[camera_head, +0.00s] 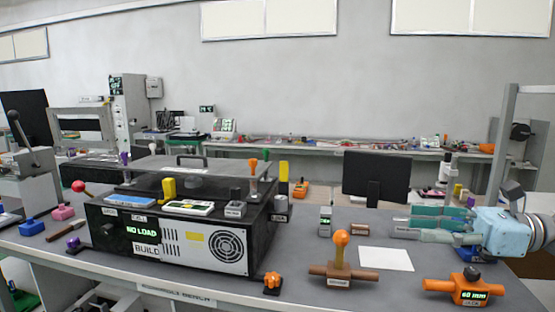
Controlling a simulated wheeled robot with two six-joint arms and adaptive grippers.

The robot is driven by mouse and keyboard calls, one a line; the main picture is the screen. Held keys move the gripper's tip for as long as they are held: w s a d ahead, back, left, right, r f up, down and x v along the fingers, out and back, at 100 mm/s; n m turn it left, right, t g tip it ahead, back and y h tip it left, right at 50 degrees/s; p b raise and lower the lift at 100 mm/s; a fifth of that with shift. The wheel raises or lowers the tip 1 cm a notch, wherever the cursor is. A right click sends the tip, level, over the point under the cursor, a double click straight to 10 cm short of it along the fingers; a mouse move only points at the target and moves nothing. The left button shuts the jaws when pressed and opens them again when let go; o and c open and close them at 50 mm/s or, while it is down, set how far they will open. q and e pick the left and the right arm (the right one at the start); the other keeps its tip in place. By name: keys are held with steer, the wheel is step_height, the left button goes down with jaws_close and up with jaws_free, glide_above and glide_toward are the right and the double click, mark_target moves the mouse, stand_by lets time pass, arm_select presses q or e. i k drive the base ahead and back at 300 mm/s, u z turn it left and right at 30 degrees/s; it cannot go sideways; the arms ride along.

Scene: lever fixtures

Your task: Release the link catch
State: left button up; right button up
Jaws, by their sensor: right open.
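No fixture carries a readable "link catch" label, so I cannot tell which one it is. A brown fixture with an upright orange ball-topped lever (340,250) stands at the front middle of the bench; its small label is unreadable. An orange cross-handled fixture (468,290) with a "60 mm" display stands at the front right. My right gripper (398,228), pale blue with teal fingers, comes in from the right. It is open and empty, pointing left above the bench, right of the brown fixture and apart from it. My left gripper is out of view.
A black machine box (200,250) with a "NO LOAD" display fills the bench's left middle, with small levers and blocks on top. A white sheet (386,259) lies between the brown fixture and my gripper. A dark monitor (377,175) stands behind. An orange knob (272,281) sits at the front edge.

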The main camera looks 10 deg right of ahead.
mark_target(283, 165)
steer(key=i, duration=1.3)
